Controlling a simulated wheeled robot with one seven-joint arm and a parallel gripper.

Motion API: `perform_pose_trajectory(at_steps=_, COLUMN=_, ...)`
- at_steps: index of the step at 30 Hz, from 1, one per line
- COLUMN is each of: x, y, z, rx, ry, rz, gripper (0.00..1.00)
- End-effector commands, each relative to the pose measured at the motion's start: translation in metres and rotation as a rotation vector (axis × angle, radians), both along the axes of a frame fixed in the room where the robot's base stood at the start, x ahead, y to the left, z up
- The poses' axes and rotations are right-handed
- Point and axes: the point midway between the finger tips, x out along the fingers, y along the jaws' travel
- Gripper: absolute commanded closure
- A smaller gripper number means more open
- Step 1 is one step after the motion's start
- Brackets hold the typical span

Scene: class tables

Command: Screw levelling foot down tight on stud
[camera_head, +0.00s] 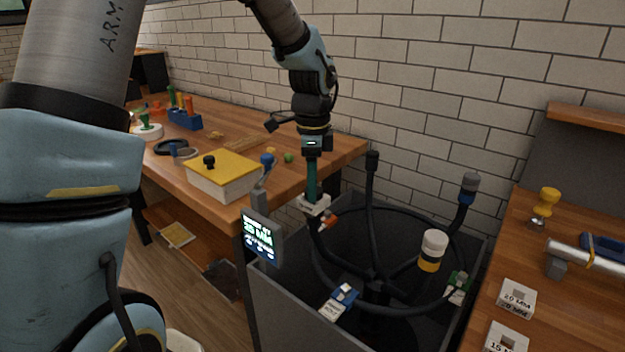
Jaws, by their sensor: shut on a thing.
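My gripper (314,203) points straight down at the end of a long teal section, over the left side of the grey bin. It is shut on a small pale piece, which I take to be the levelling foot, though the fingers hide most of it. A dark upturned frame with a ring (400,312) stands in the bin. One of its dark legs rises right below my gripper, and the stud is hidden there. Other legs end in a black tip (372,160), a grey and blue cap (469,187) and a white and yellow cap (433,250).
A display (262,238) reading 25 MM stands at the grey bin's (290,318) left corner. A wooden table (225,140) at left holds a yellow-topped box (225,175). The right table carries labelled blocks (516,298), a metal tube (585,262) and a yellow knob (545,203).

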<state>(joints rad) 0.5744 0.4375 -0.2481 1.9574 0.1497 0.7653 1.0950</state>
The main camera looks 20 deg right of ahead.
Motion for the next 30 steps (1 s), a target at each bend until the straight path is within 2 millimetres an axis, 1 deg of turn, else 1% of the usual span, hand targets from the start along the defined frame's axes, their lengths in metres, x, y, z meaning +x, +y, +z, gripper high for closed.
perform_pose_trajectory(at_steps=1, x=0.0017, y=-0.0011, z=0.0055, rx=-0.004, ry=-0.005, rz=-0.026, gripper=1.00)
perform_pose_trajectory(at_steps=13, x=0.0023, y=-0.0017, z=0.0054, rx=-0.005, ry=-0.007, rz=-0.237, gripper=1.00)
perform_pose_trajectory(at_steps=18, x=0.0027, y=-0.0020, z=0.0042, rx=-0.006, ry=-0.007, rz=-0.274, gripper=1.00)
perform_pose_trajectory(at_steps=24, x=0.0028, y=-0.0022, z=0.0038, rx=-0.007, ry=-0.008, rz=-0.276, gripper=1.00)
perform_pose_trajectory(at_steps=25, x=0.0028, y=-0.0022, z=0.0038, rx=-0.007, ry=-0.008, rz=-0.276, gripper=0.46)
perform_pose_trajectory(at_steps=30, x=0.0020, y=-0.0016, z=0.0027, rx=-0.004, ry=-0.006, rz=-0.275, gripper=0.27)
